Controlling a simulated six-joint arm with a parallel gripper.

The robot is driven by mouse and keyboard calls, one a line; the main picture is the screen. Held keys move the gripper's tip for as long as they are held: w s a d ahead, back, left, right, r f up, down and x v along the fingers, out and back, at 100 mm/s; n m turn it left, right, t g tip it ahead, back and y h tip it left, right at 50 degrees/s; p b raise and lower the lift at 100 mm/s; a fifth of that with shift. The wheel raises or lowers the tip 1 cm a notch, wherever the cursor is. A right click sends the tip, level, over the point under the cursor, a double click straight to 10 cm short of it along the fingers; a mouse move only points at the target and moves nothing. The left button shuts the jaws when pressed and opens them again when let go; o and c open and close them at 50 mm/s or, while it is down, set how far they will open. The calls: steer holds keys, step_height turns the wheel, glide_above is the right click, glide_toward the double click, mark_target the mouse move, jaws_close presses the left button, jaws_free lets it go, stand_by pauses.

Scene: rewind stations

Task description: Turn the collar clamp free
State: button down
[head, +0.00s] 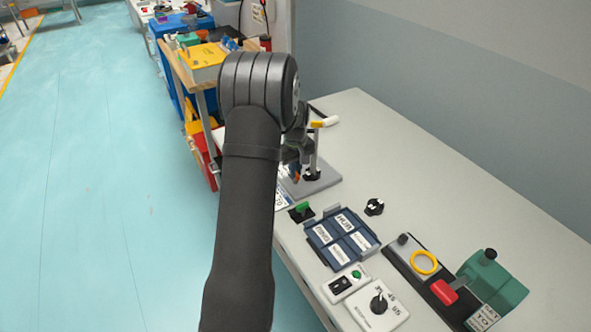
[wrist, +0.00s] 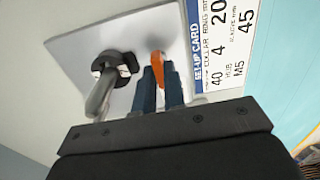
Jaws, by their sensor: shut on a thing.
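The collar clamp is a black ring (wrist: 111,66) around a grey metal post (wrist: 100,98) that stands on a light grey plate (wrist: 82,45) in the wrist view. An orange lever (wrist: 157,62) is to the right of the ring; its join to the ring is not clear. My gripper (wrist: 158,76) is shut on the orange lever, with its two blue-grey fingers on either side. In the head view my gripper (head: 296,172) is low beside the post (head: 315,148), over the plate (head: 322,184). My arm hides part of the plate there.
A set-up card (wrist: 219,45) lies beside the plate. Nearer on the bench are a blue labelled tray (head: 325,234), a black knob (head: 374,206), a dial box (head: 365,311) and a green machine (head: 497,282) with a red handle. The bench right of the plate is clear.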

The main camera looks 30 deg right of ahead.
steer(key=c, duration=1.5)
jaws_free()
step_height(320, 180, up, 18)
steer(key=shift+f, duration=0.25)
step_height(320, 180, down, 18)
steer(key=shift+r, duration=0.25)
